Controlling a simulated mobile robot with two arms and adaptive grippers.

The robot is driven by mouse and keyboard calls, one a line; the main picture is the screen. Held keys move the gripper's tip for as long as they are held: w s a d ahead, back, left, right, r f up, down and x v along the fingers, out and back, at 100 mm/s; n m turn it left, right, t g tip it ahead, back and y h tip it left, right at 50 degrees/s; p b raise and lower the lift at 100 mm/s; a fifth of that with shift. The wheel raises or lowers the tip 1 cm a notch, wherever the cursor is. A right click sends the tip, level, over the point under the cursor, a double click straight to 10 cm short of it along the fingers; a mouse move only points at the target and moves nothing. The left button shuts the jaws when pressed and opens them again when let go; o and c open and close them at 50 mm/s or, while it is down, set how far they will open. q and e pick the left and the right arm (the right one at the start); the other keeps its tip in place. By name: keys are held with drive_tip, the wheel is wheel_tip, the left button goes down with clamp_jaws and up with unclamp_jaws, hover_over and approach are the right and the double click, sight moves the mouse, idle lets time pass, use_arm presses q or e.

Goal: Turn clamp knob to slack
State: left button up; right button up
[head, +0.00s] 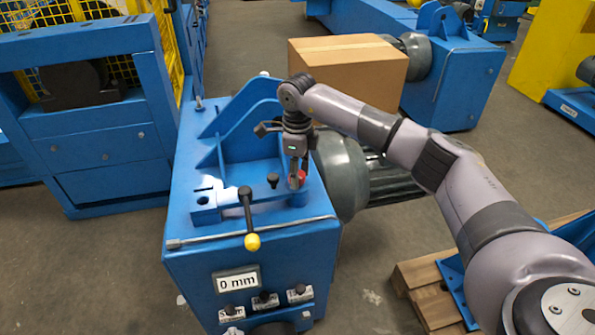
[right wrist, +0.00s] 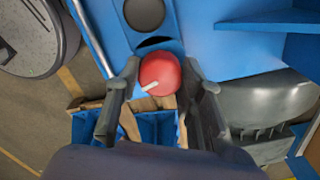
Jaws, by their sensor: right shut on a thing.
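The clamp knob (head: 299,178) is a small red knob on top of the blue machine base (head: 195,245), near its right edge. In the right wrist view the red knob (right wrist: 160,74) shows a white mark pointing to the lower left. My right gripper (head: 296,172) comes down over it from above and is shut on it. Its two fingers stand on either side of the knob in the right wrist view (right wrist: 160,95). Part of the knob is hidden by the gripper in the head view. My left gripper is not in view.
A display (head: 237,282) reads 0 mm, above several small labelled knobs. A small black knob (head: 272,180) is just left of my right gripper. A grey motor (head: 342,170) sits behind. A cardboard box (head: 350,68) is farther back.

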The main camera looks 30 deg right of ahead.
drive_tip(key=n, duration=0.2)
drive_tip(key=shift+n, duration=0.4)
drive_tip(key=n, duration=0.2)
drive_tip(key=shift+n, duration=0.4)
drive_tip(key=n, duration=0.4)
drive_tip(key=shift+w+n, duration=0.1)
drive_tip(key=shift+n, duration=0.3)
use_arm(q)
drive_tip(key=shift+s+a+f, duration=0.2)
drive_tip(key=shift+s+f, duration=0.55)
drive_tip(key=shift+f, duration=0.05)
use_arm(e)
drive_tip(key=shift+n, duration=0.3)
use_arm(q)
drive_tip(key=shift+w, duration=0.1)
use_arm(e)
drive_tip(key=o, duration=1.1)
drive_tip(key=shift+o, duration=0.3)
